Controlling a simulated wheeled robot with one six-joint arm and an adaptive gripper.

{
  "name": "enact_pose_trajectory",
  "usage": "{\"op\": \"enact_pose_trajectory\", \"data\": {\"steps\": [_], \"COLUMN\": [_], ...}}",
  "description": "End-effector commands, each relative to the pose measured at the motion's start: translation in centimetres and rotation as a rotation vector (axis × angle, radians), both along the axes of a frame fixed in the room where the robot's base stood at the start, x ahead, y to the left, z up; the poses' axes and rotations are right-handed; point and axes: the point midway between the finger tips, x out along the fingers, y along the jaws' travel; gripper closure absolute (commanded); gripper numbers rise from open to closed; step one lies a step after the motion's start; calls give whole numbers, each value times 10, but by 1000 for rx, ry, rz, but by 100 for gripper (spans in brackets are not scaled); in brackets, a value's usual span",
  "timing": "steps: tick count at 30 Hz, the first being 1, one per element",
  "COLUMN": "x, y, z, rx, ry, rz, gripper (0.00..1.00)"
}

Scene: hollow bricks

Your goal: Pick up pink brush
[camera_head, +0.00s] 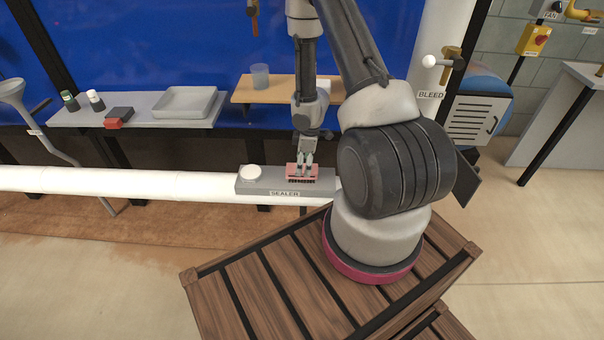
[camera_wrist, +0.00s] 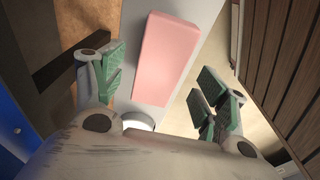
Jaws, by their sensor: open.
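The pink brush (camera_head: 291,172) lies on the right part of a grey block labelled SEALER (camera_head: 264,187); dark bristles show along its front edge. In the wrist view the brush's pink back (camera_wrist: 166,58) lies between and ahead of the fingers. My gripper (camera_head: 305,162) points down just above the brush in the head view. In the wrist view my gripper (camera_wrist: 160,92) has its green-padded fingers spread wide, with a gap on both sides of the brush. I cannot tell how high the fingertips are above it.
A white round thing (camera_head: 250,172) sits on the left of the block. A white pipe (camera_head: 120,182) runs beside the block. Behind stand a grey shelf with a tray (camera_head: 187,103) and a wooden shelf with a cup (camera_head: 260,76). A slatted wooden crate (camera_head: 240,290) is in front.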

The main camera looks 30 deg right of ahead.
Motion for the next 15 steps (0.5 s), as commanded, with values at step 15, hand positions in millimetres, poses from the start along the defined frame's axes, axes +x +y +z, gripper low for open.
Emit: {"op": "enact_pose_trajectory", "data": {"steps": [15], "x": [4], "y": [5], "z": [-42], "rx": [-1], "ry": [1], "rz": [-1], "gripper": [27]}}
